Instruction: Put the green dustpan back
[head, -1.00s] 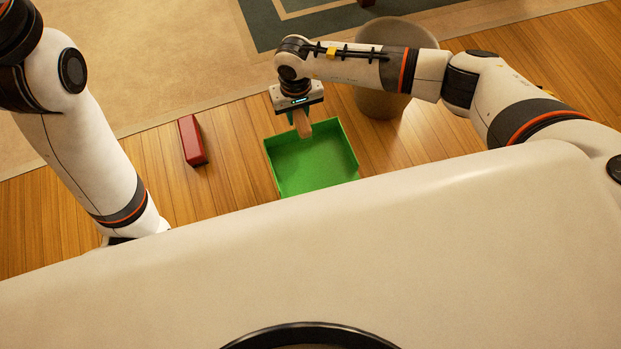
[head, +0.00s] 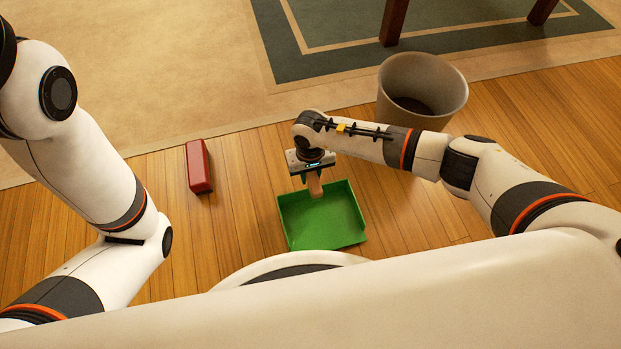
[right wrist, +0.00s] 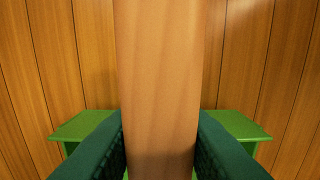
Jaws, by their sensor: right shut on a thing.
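The green dustpan (head: 324,222) is an open, shallow tray with raised walls and a wooden handle (head: 316,188). In the head view it is just in front of my body, over the wood floor; I cannot tell if it touches the floor. My right gripper (head: 314,175) points down and is shut on the handle. In the right wrist view the handle (right wrist: 158,80) stands between the dark fingers, hiding the middle. Green parts of the dustpan (right wrist: 238,124) show on both sides. My left arm shows at the left, but its gripper is out of view.
A grey-beige bin (head: 422,90) stands beyond my right arm. A red block (head: 198,167) lies on the floor left of the dustpan. A beige carpet (head: 130,70) and a dark green bordered rug (head: 345,60) lie farther off, with dark wooden legs (head: 394,20) on the rug.

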